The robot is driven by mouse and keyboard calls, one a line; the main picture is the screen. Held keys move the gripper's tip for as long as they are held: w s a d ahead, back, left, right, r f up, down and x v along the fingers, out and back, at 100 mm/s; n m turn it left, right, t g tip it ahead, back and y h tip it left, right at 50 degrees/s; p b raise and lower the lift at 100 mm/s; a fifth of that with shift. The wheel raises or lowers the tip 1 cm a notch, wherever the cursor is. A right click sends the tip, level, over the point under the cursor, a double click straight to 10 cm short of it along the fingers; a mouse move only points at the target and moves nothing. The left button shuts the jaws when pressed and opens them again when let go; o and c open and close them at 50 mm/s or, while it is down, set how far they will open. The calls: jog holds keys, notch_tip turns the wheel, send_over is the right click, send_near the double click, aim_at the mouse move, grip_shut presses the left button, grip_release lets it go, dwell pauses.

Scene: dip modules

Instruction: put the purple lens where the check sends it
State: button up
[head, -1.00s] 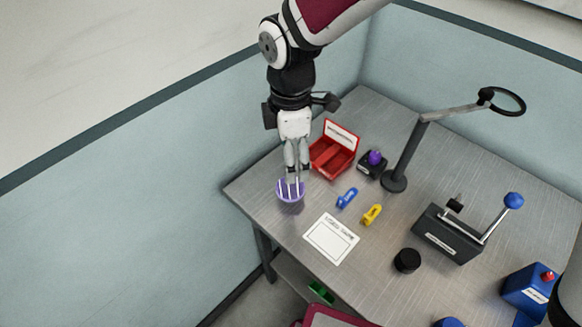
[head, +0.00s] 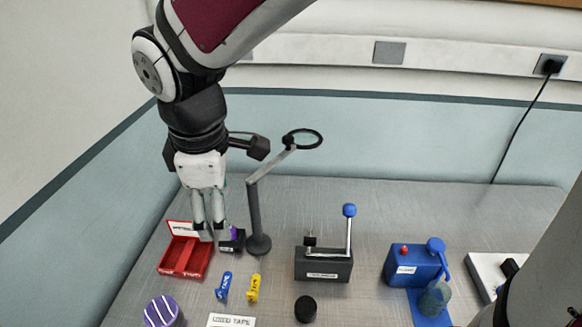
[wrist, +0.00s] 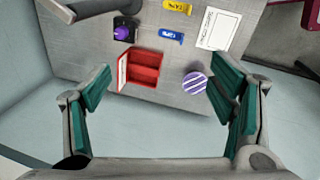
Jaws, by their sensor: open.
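A small purple round piece (head: 233,232) sits on a black block (wrist: 125,27) beside the magnifier stand; my gripper partly hides it in the head view. A round purple-and-white striped thing (head: 162,312) stands at the front left of the table, and it also shows in the wrist view (wrist: 195,86). I cannot tell for certain which of the two is the lens. My gripper (head: 211,236) is open and empty, above the table. In the head view its fingertips overlap the open red box (head: 184,259) and the black block.
A magnifier on a stand (head: 258,243) rises right of the black block. A blue clip (head: 224,287), a yellow clip (head: 254,288), a white card (head: 231,321) and a black knob (head: 306,309) lie in front. A lever press (head: 323,264) and a blue device (head: 414,265) stand further right.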

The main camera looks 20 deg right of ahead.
jog(key=s+d+r+m+t, duration=0.1)
jog(key=s+d+r+m, duration=0.2)
jog(key=s+d+m, duration=0.3)
jog(key=s+d+r+m+t, duration=0.2)
jog(key=s+d+m, duration=0.4)
jog(key=d+m, duration=0.3)
jog(key=d+r, duration=0.1)
jog(key=d, duration=0.2)
jog(key=shift+s, duration=0.15)
